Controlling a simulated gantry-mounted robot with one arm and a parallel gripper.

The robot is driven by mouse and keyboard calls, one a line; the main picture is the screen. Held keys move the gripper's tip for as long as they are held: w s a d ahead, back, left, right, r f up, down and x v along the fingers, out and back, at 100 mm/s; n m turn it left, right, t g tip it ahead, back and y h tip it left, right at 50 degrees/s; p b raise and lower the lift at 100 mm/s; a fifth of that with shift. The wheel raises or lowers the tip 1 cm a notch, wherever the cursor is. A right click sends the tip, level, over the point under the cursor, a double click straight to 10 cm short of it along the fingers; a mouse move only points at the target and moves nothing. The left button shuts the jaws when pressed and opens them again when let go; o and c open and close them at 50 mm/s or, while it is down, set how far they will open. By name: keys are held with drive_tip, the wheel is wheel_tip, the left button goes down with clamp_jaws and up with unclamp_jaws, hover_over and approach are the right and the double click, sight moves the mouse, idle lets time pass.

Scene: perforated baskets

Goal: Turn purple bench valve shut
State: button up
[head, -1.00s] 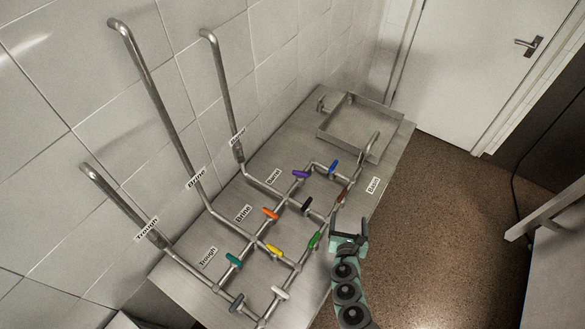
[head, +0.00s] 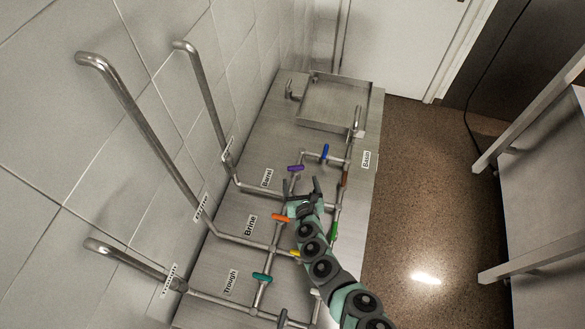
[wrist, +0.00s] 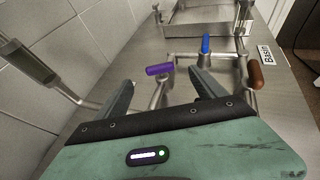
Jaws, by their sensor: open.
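The purple valve handle (head: 296,168) sits on the bench pipework near the Barrel label, just beyond my gripper. It also shows in the wrist view (wrist: 160,70), lying crosswise on its stem ahead of the fingers, slightly left of the middle of the gap. My gripper (head: 302,186) is open and empty, a little short of the purple handle and apart from it. In the wrist view my two fingers (wrist: 162,92) are spread on either side of the valve's stem line. The lower pipe under my gripper is hidden.
A blue handle (head: 325,152) stands to the right beyond the purple one, and a brown handle (head: 344,178) is further right. An orange handle (head: 281,217) is nearer. Tall pipes (head: 205,100) rise at the left. A metal basin (head: 335,88) is at the far end.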

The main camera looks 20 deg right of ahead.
sight(296, 167)
drive_tip(key=b+x, duration=0.1)
drive_tip(key=x, duration=0.1)
drive_tip(key=b+x, duration=0.3)
drive_tip(key=x, duration=0.1)
drive_tip(key=shift+w+f, duration=0.25)
drive_tip(key=shift+f, duration=0.15)
drive_tip(key=shift+b+x, duration=0.95)
drive_tip(key=shift+x, duration=0.2)
drive_tip(key=shift+r, duration=0.15)
